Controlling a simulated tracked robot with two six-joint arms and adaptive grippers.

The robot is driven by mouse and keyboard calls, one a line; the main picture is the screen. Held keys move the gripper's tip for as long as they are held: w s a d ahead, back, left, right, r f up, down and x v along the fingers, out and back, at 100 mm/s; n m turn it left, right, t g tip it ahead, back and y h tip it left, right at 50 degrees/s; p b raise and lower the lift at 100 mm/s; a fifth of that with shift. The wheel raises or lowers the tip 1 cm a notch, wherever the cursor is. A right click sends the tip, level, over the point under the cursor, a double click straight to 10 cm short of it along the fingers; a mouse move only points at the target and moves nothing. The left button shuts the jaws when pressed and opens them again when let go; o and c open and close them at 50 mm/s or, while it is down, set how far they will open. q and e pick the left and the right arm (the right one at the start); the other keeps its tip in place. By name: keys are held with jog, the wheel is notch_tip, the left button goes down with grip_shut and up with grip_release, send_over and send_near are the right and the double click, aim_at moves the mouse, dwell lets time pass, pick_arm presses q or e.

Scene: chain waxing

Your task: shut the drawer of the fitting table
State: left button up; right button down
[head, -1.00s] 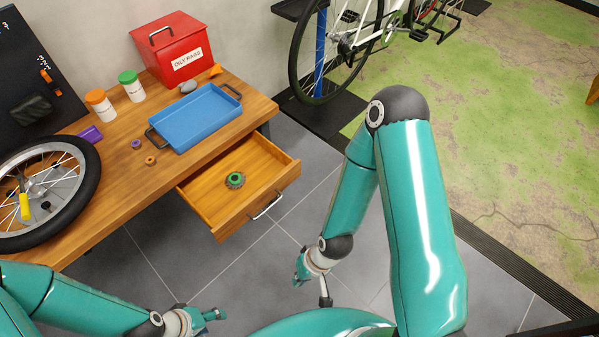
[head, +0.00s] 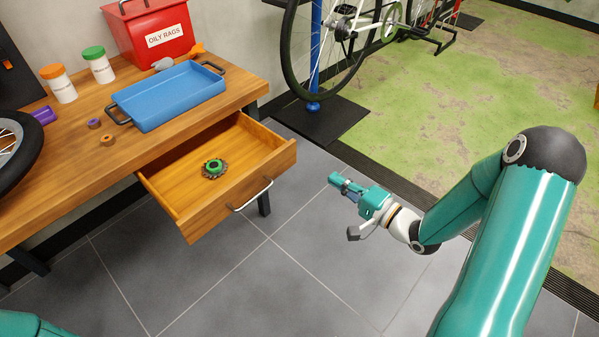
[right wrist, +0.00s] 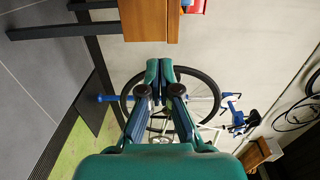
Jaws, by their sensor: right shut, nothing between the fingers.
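The drawer (head: 218,205) of the wooden fitting table (head: 60,180) is pulled well out in the head view, with a metal handle (head: 252,194) on its front. A dark toothed part with a green ring (head: 213,168) lies on the drawer floor. My right gripper (head: 333,180) is to the right of the drawer front, apart from it, shut and empty. Its closed fingers also show in the right wrist view (right wrist: 159,72), with a wooden piece of furniture (right wrist: 145,20) beyond them at the top. My left gripper is out of view; only a bit of my left arm shows at the lower left.
On the tabletop are a blue tray (head: 170,95), a red oily rags box (head: 150,35), two lidded jars (head: 60,85) and a wheel (head: 15,150). A bicycle on a blue stand (head: 314,80) is behind. The grey floor before the drawer is clear.

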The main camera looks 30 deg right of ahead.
jog(key=b, duration=0.2)
send_near(289, 148)
jog(key=x, duration=0.7)
jog(key=shift+a, duration=0.1)
